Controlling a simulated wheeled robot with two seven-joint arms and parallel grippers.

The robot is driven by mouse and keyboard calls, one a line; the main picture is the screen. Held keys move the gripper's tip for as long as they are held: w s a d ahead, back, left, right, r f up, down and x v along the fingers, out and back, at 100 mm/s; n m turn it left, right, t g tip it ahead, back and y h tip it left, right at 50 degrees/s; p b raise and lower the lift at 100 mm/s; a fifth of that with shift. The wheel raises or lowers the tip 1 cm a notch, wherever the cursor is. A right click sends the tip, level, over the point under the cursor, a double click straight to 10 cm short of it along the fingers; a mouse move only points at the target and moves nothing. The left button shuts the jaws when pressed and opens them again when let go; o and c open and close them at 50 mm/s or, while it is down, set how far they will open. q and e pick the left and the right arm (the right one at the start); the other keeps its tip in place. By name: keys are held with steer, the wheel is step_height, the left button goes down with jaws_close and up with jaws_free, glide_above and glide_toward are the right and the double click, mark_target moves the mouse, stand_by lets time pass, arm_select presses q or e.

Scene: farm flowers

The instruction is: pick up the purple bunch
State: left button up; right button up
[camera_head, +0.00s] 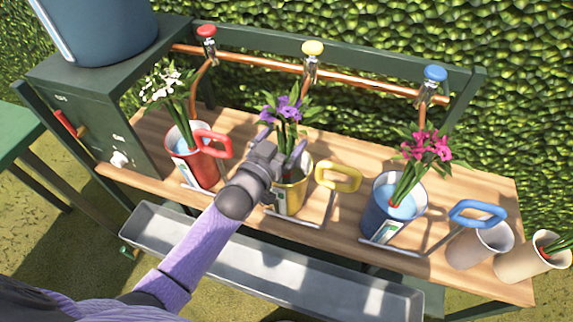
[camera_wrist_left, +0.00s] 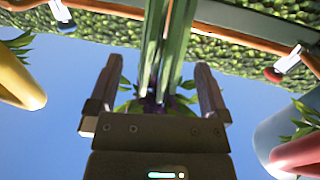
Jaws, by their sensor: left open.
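The purple bunch (camera_head: 288,108) stands in the yellow bucket (camera_head: 292,192), its flowers above the rim. In the left wrist view its green stems (camera_wrist_left: 168,45) pass between the fingers, and its purple flowers (camera_wrist_left: 152,104) show near the palm, partly hidden. My left gripper (camera_head: 281,146) is open around the stems just above the bucket rim. It also shows in the left wrist view (camera_wrist_left: 160,75), with a gap between each finger and the stems. The lower stems are hidden by the gripper and bucket in the head view. My right gripper is not in view.
A red bucket (camera_head: 204,166) with white flowers (camera_head: 165,82) stands left. A blue bucket (camera_head: 378,210) with pink flowers (camera_head: 428,146) stands right, near beige pots (camera_head: 466,250). A copper pipe with taps (camera_head: 285,65) runs behind. A metal trough (camera_head: 270,268) lies along the bench front.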

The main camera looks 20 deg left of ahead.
arm_select(q)
steer(key=shift+x, duration=0.8)
steer(key=shift+s+f, duration=0.1)
jaws_close()
